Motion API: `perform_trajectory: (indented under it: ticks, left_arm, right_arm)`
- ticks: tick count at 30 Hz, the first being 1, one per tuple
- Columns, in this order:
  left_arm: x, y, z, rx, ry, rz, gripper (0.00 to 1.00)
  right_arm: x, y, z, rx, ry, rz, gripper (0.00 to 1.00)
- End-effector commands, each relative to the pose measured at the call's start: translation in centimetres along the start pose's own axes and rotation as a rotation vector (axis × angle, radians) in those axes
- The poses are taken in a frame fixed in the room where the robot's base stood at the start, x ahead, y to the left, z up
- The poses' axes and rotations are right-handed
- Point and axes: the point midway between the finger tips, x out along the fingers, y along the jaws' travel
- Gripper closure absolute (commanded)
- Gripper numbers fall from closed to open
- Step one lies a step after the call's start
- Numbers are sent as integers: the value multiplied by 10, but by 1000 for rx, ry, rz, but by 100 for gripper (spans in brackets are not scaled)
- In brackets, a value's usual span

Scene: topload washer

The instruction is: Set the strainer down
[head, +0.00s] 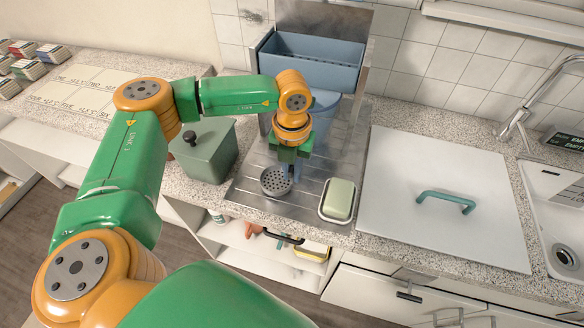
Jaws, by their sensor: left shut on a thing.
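The strainer (275,181) is a small round grey cup with a perforated face, in the middle of the head view. My left gripper (287,174) points down from above and is shut on it at its upper right edge. The strainer is over the front left part of the ribbed metal drainboard (308,186). I cannot tell whether it touches the metal or hangs just above it. The fingertips are small and partly hidden by the wrist. My right gripper is not in view.
A white dish with a green soap bar (339,199) stands to the right of the strainer. A green lidded canister (205,151) stands to the left. A blue bin (311,62) is behind. A white cover with a teal handle (446,201) lies further right, before the sink.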

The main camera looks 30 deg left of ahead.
Motion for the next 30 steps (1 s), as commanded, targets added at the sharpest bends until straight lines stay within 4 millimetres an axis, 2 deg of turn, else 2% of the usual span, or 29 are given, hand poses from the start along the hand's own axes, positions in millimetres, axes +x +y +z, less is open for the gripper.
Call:
perform_trajectory:
  ticks: [2, 3, 6, 15, 17, 20, 24, 30]
  left_arm:
    - [4, 0, 0, 0, 0, 0, 100]
    - [3, 0, 0, 0, 0, 0, 78]
    - [2, 0, 0, 0, 0, 0, 56]
    - [-3, 0, 0, 0, 0, 0, 56]
    - [-6, 0, 1, -1, -3, 0, 56]
    - [-29, -1, 1, 0, -6, -3, 56]
    - [-70, -1, 1, 1, -6, -2, 56]
    - [-112, -1, 0, 1, -2, -1, 56]
  right_arm:
    - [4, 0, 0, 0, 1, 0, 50]
    - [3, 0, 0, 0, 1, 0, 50]
    - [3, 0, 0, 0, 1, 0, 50]
    - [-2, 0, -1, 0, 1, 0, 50]
    - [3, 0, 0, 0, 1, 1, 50]
    - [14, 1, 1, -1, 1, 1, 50]
    - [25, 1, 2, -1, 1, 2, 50]
    - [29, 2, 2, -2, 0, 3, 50]
